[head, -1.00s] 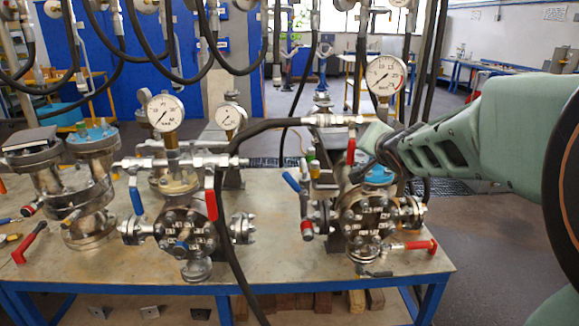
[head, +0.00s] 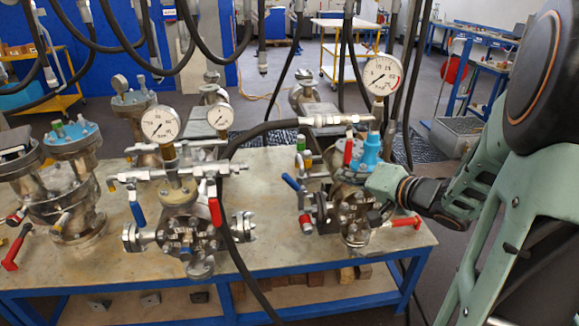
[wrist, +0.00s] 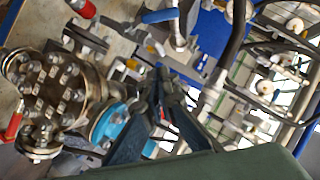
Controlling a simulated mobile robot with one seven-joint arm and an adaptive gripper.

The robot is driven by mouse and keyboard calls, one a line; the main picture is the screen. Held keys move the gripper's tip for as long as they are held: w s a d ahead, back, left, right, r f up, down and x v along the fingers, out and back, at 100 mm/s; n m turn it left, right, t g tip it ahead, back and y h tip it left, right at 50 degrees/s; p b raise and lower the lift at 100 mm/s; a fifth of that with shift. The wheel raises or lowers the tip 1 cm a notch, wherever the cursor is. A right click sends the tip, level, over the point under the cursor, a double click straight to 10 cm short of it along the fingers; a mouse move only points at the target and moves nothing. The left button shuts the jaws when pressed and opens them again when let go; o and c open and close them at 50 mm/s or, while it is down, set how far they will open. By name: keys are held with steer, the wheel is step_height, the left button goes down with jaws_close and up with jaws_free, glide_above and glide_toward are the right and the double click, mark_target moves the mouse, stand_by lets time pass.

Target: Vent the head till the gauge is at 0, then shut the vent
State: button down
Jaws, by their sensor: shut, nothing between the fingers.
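The right-hand vessel (head: 352,205) stands on the bench with a blue top (head: 369,152). Above it is a round white gauge (head: 382,74); its reading is too small to tell. A red lever (head: 348,152) hangs upright below the hose fitting left of the gauge stem. Which lever is the vent I cannot tell. In the wrist view my gripper (wrist: 166,92) is shut and empty, close to the blue top (wrist: 110,124) and the bolted flange (wrist: 48,88).
A middle vessel (head: 187,225) has its own gauge (head: 160,124), a blue lever and a red lever (head: 214,204). A blue lever (head: 291,182) and a horizontal red lever (head: 403,222) sit by the right vessel. A black hose (head: 262,130) drapes between them. The bench (head: 280,250) front is mostly clear.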

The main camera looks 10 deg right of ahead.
mark_target(295, 185)
steer(key=shift+y, duration=0.5)
steer(key=w+a+f, duration=0.2)
steer(key=a, duration=0.1)
steer(key=w+a+f+b, duration=0.1)
steer(key=w+a, duration=0.2)
steer(key=w+a+f, duration=0.2)
steer(key=shift+w+a+f, duration=0.35)
steer(key=shift+w+a, duration=0.05)
